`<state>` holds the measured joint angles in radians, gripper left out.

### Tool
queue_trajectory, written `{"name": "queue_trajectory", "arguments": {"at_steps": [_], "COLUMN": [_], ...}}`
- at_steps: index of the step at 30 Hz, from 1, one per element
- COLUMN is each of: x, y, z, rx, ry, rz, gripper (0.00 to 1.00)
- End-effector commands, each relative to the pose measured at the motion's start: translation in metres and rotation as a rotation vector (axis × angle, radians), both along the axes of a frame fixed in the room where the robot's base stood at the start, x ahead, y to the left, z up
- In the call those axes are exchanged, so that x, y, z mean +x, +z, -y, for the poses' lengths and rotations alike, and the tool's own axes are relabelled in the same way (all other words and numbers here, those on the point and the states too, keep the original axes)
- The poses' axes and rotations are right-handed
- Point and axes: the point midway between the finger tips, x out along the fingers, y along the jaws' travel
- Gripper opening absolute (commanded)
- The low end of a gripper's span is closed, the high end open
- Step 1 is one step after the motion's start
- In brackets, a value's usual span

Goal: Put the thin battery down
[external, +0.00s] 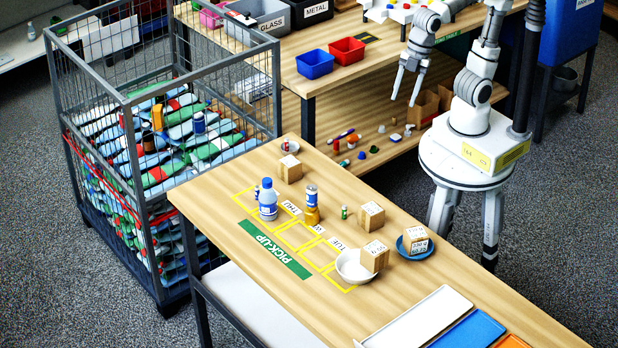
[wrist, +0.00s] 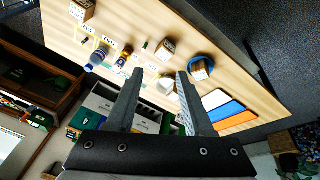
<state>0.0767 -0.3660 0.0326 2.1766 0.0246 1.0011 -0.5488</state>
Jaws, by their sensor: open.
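A small thin green battery (external: 344,212) stands upright on the wooden table (external: 450,268), between a gold-and-blue can (external: 312,205) and a wooden cube (external: 371,216). In the wrist view the battery (wrist: 144,45) is a tiny dark green shape. My gripper (external: 405,101) is open and points downward, well away from the battery, near the back bench. In the wrist view its two fingers (wrist: 160,72) are spread with nothing held between them.
A blue-capped bottle (external: 268,203), a white bowl (external: 352,266) with a cube at its edge, and a blue plate (external: 415,246) with a cube stand on the table. Trays (external: 418,316) lie at its near right end. Bare wood surrounds the battery's far side.

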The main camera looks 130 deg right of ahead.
Motion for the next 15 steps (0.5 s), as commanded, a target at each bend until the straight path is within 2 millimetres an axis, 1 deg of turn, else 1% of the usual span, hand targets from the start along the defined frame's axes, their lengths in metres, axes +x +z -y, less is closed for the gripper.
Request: {"name": "queue_trajectory", "arguments": {"at_steps": [1,5,6,8,11,15], "x": [0.016,0.051,0.063,0.079,0.106,0.142], "y": [-0.006,-0.015,-0.019,-0.026,-0.041,-0.067], "z": [0.003,0.008,0.010,0.014,0.020,0.031], "rx": [-0.017,-0.056,-0.065,-0.076,-0.087,-0.090], "ry": [0.060,0.237,0.291,0.374,0.513,0.708], "rz": [-0.028,-0.086,-0.101,-0.125,-0.161,-0.202], "gripper": [0.52,0.52,0.52,0.52,0.52,0.52]}}
